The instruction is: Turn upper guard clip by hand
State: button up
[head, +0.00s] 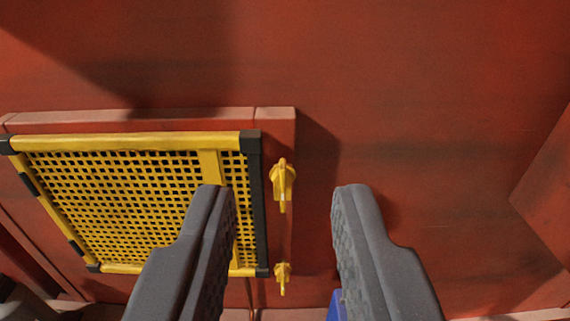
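The upper guard clip (283,182) is a small yellow turn-clip on the red frame, just right of the guard's black right edge. Its narrow tab points down in the picture. A second, lower yellow clip (282,276) sits below it, also with its tab down. The yellow mesh guard (110,142) fills the left side, with black corner pieces. My gripper (282,205) is open and empty. Its two grey fingers reach up from the bottom edge, one on each side of the clips' column. The upper clip shows between and slightly above the fingertips, with no visible contact.
A red raised frame (160,117) surrounds the guard. The red wall (430,130) right of the clips is mostly bare, with a raised red edge at far right. A blue object (334,306) shows partly behind the right finger at the bottom.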

jog(key=t, duration=0.1)
send_near(283, 173)
jog(key=w+p, duration=0.2)
jog(key=w, duration=0.8)
jog(key=shift+w, duration=0.35)
grip_shut()
